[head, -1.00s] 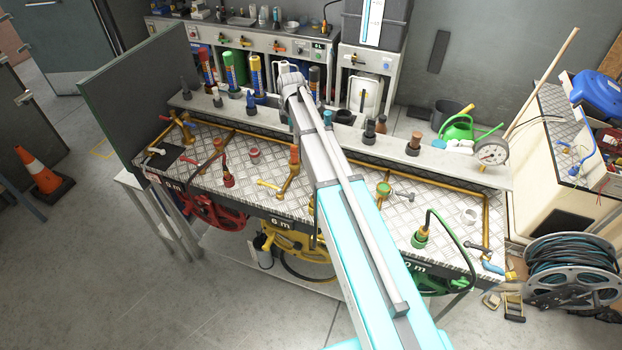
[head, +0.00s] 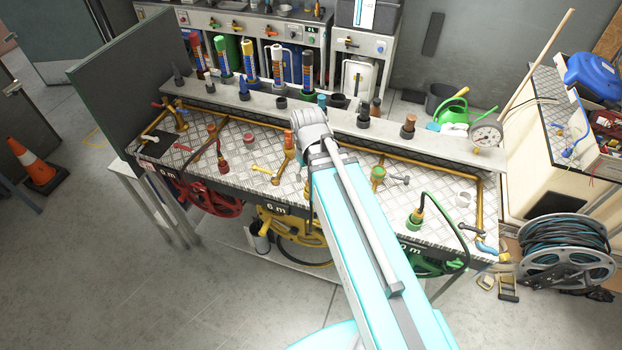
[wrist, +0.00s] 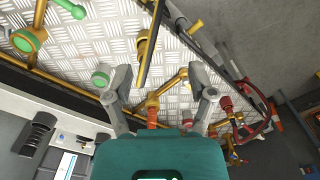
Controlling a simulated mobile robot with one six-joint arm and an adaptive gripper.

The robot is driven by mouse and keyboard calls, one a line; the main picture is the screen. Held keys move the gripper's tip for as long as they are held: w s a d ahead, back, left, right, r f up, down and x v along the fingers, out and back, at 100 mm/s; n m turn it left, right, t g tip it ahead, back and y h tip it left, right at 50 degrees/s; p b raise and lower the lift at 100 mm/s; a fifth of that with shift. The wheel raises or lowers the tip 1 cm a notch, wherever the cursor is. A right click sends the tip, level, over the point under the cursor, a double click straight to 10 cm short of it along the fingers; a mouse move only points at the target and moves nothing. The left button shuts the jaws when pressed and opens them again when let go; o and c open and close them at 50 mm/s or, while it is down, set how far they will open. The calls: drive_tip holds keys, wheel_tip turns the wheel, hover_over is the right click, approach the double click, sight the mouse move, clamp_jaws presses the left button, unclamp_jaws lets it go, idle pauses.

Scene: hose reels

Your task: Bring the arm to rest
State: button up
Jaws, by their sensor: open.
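My arm reaches over the hose-reel bench (head: 330,215) in the head view, its wrist end above the middle of the tread-plate top. My gripper's fingers are hidden there behind the wrist. In the wrist view my gripper (wrist: 163,88) is open, its two grey fingers spread apart with nothing held. A yellow pipe fitting with an orange top (wrist: 153,112) shows between and below the fingers, apparently apart from them. The same kind of fitting (head: 288,150) stands just left of my wrist in the head view.
A green-fitted hose (head: 416,215) and a pressure gauge (head: 486,135) are at right. Red (head: 208,195) and yellow (head: 290,228) reels hang below the front edge. Open floor lies in front.

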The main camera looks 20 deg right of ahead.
drive_tip(key=shift+s+m, duration=0.8)
drive_tip(key=shift+s, duration=0.35)
wheel_tip(320, 180, down, 8)
drive_tip(key=b, duration=0.7)
drive_tip(key=shift+r, duration=0.2)
